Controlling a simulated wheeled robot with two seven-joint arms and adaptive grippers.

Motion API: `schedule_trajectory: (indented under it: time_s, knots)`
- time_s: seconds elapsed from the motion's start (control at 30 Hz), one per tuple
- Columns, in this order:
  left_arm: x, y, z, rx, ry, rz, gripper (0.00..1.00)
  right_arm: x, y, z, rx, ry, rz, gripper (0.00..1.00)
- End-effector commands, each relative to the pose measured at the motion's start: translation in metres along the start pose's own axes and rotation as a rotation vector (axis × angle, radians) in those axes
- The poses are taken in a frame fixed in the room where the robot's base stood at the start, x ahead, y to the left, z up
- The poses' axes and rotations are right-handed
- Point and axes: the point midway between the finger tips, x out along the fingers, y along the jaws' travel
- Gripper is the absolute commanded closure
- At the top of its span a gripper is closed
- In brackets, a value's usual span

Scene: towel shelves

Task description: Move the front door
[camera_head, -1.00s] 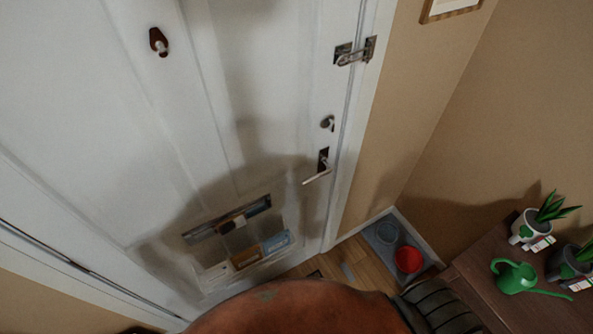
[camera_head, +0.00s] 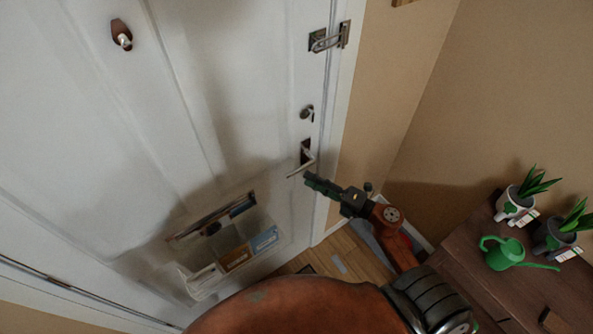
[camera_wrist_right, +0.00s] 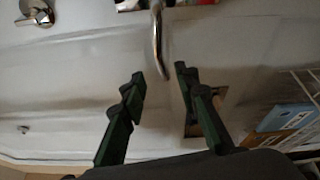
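The front door (camera_head: 150,120) is white, and I see no gap at its edge on the handle side. Its lever handle (camera_head: 300,170) sits on a dark plate near the right edge. My right gripper (camera_head: 310,181) is just below and right of the lever in the head view. In the right wrist view the gripper (camera_wrist_right: 160,82) is open. The handle (camera_wrist_right: 158,50) shows between and beyond its two green fingers, and I cannot tell whether they touch it. The left gripper is not in view.
A latch (camera_head: 330,38) and a lock knob (camera_head: 307,113) are above the handle. A clear mail holder (camera_head: 205,272) hangs low on the door. A brown cabinet (camera_head: 480,260) at the right carries potted plants (camera_head: 515,207) and a green watering can (camera_head: 505,254).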

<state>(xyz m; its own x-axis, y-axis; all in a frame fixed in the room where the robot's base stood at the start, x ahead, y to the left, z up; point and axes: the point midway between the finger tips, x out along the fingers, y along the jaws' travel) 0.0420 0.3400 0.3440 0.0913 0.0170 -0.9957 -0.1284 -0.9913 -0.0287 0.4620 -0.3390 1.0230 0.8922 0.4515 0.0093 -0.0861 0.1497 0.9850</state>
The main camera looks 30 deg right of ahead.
Motion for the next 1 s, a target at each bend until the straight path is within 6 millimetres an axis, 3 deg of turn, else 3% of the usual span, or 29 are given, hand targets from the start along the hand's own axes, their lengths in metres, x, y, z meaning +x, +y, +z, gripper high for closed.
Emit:
schedule_trajectory:
  time_s: [0.4,0.8,1.0]
  knots:
    - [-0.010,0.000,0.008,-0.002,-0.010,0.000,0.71,0.060,0.001,0.002,0.005,-0.003,0.002,0.71]
    - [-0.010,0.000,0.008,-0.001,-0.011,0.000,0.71,0.067,0.000,0.001,0.005,-0.004,0.001,0.72]
    - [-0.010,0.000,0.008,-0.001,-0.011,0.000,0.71,0.067,0.000,0.001,0.005,-0.004,0.000,0.86]
